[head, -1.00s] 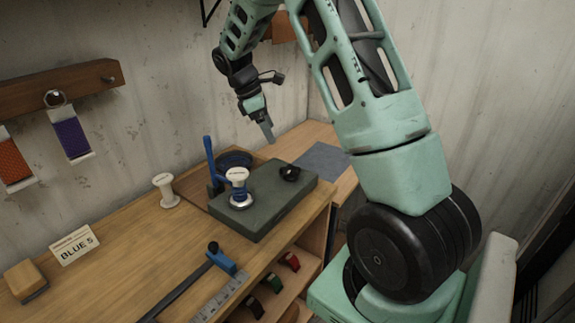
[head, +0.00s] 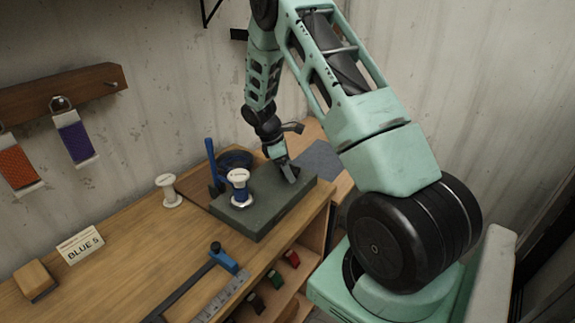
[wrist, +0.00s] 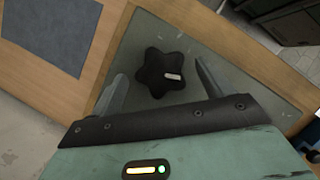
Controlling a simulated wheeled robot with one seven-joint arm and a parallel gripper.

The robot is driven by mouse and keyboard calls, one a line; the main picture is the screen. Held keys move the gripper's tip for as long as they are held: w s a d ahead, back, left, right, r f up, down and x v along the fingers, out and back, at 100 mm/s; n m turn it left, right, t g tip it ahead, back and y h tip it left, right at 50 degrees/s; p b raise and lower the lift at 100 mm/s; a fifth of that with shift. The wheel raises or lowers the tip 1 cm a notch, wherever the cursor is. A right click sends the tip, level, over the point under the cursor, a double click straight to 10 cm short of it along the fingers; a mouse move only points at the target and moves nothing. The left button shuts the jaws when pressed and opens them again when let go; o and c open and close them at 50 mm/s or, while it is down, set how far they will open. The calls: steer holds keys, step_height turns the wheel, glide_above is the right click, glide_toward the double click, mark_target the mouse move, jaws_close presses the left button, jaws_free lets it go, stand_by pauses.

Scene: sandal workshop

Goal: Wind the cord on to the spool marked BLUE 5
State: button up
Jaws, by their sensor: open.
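The spool (head: 239,185) with blue cord on it stands upright on the dark green block (head: 262,220). A blue upright lever (head: 212,165) stands beside it, with a dark blue coil (head: 234,159) behind. A black star-shaped knob (wrist: 163,72) with a pale mark lies on the block in the wrist view. My gripper (wrist: 160,85) is open, with one finger on each side of the knob and a gap to each. In the head view my gripper (head: 290,175) hides the knob. The BLUE 5 card (head: 80,245) stands on the bench at left.
An empty pale spool (head: 169,190) stands on the bench (head: 140,245) left of the block. A tan block (head: 34,280), a ruler (head: 222,298) and a blue-headed clamp (head: 222,257) lie nearer. Orange and purple swatches hang at the wall. A grey mat (wrist: 50,30) lies beyond the block.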

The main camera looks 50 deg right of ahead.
steer(key=c, duration=1)
steer(key=m, duration=0.2)
steer(key=m+y, duration=0.1)
steer(key=m+g+y, duration=0.1)
steer(key=m, duration=0.1)
steer(key=shift+w+d+m, duration=0.15)
steer(key=shift+d+m, duration=0.1)
steer(key=shift+m, duration=0.05)
steer(key=m+y, duration=0.1)
steer(key=m, duration=0.2)
steer(key=m+y, duration=0.1)
steer(key=m, duration=0.2)
steer(key=shift+d, duration=0.2)
steer(key=m+y+b, duration=0.1)
steer(key=m, duration=0.2)
steer(key=shift+d+m+y, duration=0.1)
steer(key=shift+m+y, duration=0.2)
steer(key=shift+m, duration=0.1)
steer(key=m, duration=0.1)
steer(key=m+y, duration=0.1)
steer(key=m+t, duration=0.1)
steer(key=shift+s+d+r+m, duration=0.1)
steer(key=shift+s+m, duration=0.15)
steer(key=shift+m, duration=0.15)
steer(key=m+t, duration=0.1)
steer(key=m, duration=0.2)
steer(key=m+t+y+b, duration=0.1)
steer(key=m, duration=0.2)
steer(key=shift+s+t, duration=0.2)
steer(key=shift+t, duration=0.1)
